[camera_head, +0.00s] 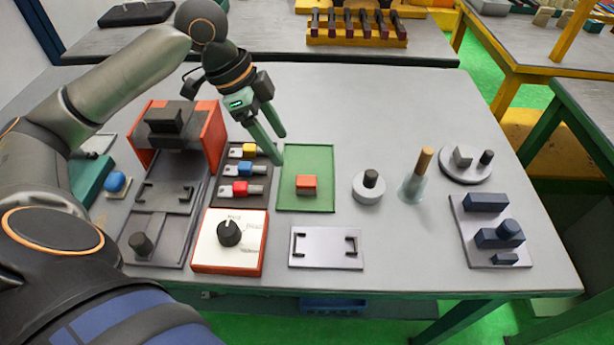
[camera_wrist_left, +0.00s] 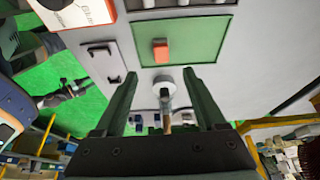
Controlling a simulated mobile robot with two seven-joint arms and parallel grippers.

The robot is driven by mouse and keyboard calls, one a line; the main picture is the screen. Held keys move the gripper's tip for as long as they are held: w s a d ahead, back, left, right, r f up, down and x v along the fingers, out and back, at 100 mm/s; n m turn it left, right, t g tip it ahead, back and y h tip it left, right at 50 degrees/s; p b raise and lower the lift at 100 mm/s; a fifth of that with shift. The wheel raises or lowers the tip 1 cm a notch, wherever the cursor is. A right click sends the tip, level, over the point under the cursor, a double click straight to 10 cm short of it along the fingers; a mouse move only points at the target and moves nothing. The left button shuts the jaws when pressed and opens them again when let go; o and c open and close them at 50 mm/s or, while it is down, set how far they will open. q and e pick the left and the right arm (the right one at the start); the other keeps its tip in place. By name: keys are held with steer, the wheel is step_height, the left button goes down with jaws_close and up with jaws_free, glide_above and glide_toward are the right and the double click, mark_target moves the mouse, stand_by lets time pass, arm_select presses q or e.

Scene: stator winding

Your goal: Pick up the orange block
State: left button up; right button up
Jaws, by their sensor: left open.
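The orange block (camera_head: 306,184) is a small box sitting on the green mat (camera_head: 306,153) in the middle of the table. It also shows in the left wrist view (camera_wrist_left: 160,49), beyond my fingertips. My left gripper (camera_head: 280,146) is open and empty. It hangs above the table near the mat's upper left edge, up and to the left of the block and apart from it. In the left wrist view the two fingers (camera_wrist_left: 160,84) stand wide apart with nothing gripped between them. My right gripper does not show in either view.
Left of the mat is a panel with yellow, blue and red switches (camera_head: 244,171), and below it a white box with a black knob (camera_head: 229,232). A grey plate with two handles (camera_head: 325,263) lies in front. A round grey piece (camera_head: 367,195) stands to the right.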

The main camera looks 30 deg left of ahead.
arm_select(q)
steer(key=b, duration=0.1)
glide_above(305, 180)
steer(key=s+a, duration=0.2)
step_height(305, 180, down, 6)
steer(key=shift+w+a+r, duration=0.1)
steer(key=shift+w+r, duration=0.05)
steer(key=shift+r, duration=0.1)
steer(key=shift+b+x, duration=0.4)
steer(key=shift+x, duration=2.55)
steer(key=shift+w+r, duration=0.15)
steer(key=shift+c, duration=0.4)
jaws_close()
